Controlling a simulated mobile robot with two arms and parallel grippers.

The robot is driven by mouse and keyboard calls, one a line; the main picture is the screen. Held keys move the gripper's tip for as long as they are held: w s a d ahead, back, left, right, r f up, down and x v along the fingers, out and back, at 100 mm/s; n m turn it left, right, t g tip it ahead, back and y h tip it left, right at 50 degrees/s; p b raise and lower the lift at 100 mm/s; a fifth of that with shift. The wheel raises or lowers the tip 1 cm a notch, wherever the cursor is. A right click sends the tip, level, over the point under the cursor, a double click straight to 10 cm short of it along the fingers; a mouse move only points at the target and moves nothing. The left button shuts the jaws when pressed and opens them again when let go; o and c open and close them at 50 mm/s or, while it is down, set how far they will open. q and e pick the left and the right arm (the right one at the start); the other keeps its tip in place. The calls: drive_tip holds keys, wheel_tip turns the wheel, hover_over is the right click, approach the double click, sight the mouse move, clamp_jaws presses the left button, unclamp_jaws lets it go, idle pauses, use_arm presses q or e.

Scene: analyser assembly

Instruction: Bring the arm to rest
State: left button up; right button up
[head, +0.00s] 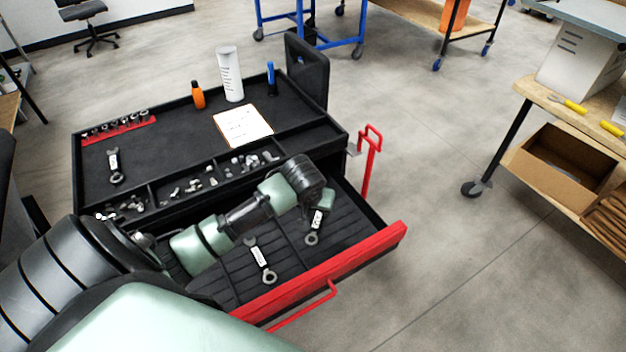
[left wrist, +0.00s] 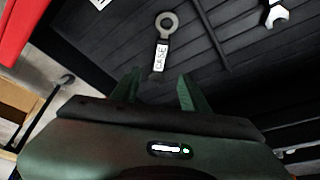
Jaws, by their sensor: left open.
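My left arm reaches over the open drawer (head: 345,262) of the black tool cart. My left gripper (head: 322,199) hangs above the drawer's right part, partly hidden behind my own wrist. In the left wrist view the gripper (left wrist: 159,86) has its two fingers apart with nothing held between them. A labelled wrench (head: 315,228) lies in the drawer just by the gripper; it also shows beyond the fingertips in the left wrist view (left wrist: 161,50). A second wrench (head: 260,258) lies in the drawer to the left. My right gripper is not in view.
On the cart top (head: 185,130) are a wrench (head: 114,165), a red socket rail (head: 120,128), an orange bottle (head: 198,95), a white cylinder (head: 229,74), a blue marker (head: 271,78) and a paper sheet (head: 243,126). A workbench with a cardboard box (head: 556,168) stands right. Floor between is clear.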

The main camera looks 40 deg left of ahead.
use_arm(q)
drive_tip(key=shift+s+d+r, duration=0.1)
drive_tip(key=shift+s+r, duration=0.15)
drive_tip(key=shift+r, duration=0.3)
